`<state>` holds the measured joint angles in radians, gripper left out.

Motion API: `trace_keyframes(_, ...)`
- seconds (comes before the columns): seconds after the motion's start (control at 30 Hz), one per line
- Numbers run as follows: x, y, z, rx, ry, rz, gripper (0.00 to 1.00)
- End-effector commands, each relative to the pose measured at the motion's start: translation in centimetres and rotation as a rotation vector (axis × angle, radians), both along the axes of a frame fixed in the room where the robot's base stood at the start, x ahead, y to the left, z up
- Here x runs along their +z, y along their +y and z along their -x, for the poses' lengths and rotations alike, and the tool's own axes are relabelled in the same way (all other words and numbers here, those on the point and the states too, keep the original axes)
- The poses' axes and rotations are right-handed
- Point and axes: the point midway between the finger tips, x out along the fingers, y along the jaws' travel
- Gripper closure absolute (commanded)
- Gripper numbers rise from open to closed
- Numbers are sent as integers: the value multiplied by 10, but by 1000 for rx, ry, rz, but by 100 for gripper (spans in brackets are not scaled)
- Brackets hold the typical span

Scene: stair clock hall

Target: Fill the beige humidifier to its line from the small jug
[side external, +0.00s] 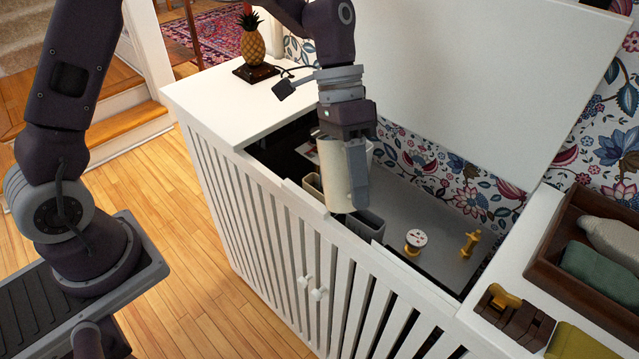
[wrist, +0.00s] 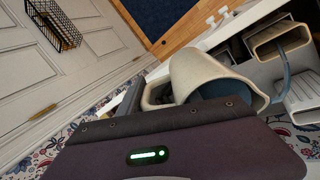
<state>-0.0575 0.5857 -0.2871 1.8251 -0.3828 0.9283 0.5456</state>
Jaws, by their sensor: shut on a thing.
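The small jug (side external: 334,168) is cream, and my gripper (side external: 352,150) is shut on it over the open cabinet. In the wrist view the jug (wrist: 196,72) shows its wide mouth toward the right and its looped handle near my gripper. Blue-grey shows inside the mouth; I cannot tell whether it is water. Two grey open-topped tanks (side external: 368,226) stand in the cabinet close to the jug, partly hidden by it. In the wrist view one tank has a beige rim (wrist: 281,27) and a thin tube; I cannot be sure it is the humidifier. No fill line is discernible.
The white slatted cabinet (side external: 262,220) has its lid (side external: 490,70) raised. A white-topped spool (side external: 416,238) and a yellow fitting (side external: 470,243) stand on its grey inner surface. A pineapple ornament (side external: 251,40) stands on the left top. A wooden tray (side external: 570,265) lies at right.

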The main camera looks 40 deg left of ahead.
Motion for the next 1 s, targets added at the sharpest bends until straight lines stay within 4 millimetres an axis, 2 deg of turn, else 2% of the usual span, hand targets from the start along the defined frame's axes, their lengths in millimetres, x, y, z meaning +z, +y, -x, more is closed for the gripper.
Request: trace_keyframes(1.0, 3, 10, -5, 1, 55, 109, 100)
